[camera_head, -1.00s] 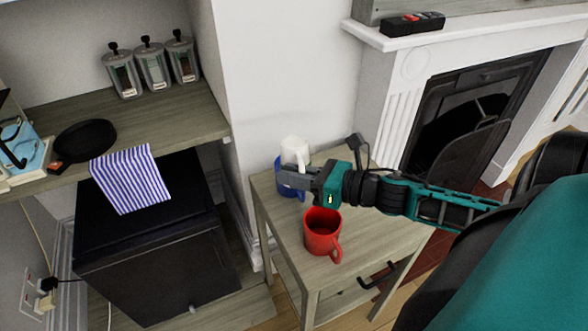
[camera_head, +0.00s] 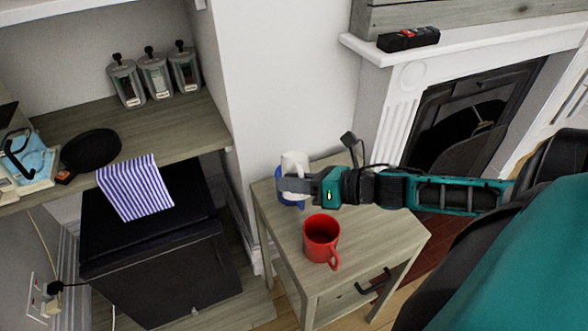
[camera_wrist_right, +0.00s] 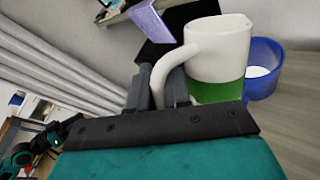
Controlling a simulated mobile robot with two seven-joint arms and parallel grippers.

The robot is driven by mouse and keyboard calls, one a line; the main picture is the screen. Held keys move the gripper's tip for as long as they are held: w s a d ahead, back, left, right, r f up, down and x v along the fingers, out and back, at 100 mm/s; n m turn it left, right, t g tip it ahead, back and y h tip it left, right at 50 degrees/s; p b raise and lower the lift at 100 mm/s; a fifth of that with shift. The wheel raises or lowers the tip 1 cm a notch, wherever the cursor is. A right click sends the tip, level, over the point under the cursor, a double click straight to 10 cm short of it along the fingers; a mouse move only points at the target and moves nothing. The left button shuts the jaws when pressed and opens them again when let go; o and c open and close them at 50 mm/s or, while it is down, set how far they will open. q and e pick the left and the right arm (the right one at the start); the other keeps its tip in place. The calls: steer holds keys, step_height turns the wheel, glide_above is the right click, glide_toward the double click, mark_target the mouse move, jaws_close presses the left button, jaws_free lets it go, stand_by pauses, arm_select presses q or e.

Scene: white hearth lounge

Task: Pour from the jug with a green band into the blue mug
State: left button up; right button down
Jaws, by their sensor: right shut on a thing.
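The white jug with a green band (camera_wrist_right: 215,92) is held at its handle by my right gripper (camera_wrist_right: 160,95), which is shut on it. In the head view the jug (camera_head: 294,162) shows above the gripper (camera_head: 288,184), over the back left of the small table. The blue mug (camera_wrist_right: 264,68) is close beside the jug, with a white patch visible inside. In the head view the blue mug (camera_head: 291,203) is partly hidden by the jug and the gripper. I cannot tell how far the jug tilts.
A red mug (camera_head: 321,240) stands on the small wooden table (camera_head: 375,232), in front of my right gripper. A wall is behind the table, and a white fireplace (camera_head: 400,110) is at right. A shelf with canisters (camera_head: 156,75), a pan (camera_head: 91,149) and a striped cloth (camera_head: 134,186) is at left.

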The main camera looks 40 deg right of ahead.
steer(key=shift+w+d+f+m+g+b, duration=0.1)
steer(key=shift+w+f+m+g+b, duration=0.1)
steer(key=shift+f+m+g+b, duration=0.7)
steer(key=shift+w+r+b, duration=0.15)
steer(key=shift+r+b, duration=0.05)
steer(key=shift+b, duration=0.7)
steer(key=shift+r, duration=0.1)
steer(key=shift+d, duration=0.1)
steer(key=shift+w, duration=0.1)
steer(key=shift+w+r+m+g+b, duration=0.1)
steer(key=shift+r+m+g+b, duration=0.2)
steer(key=shift+g+b, duration=0.1)
steer(key=shift+d, duration=0.1)
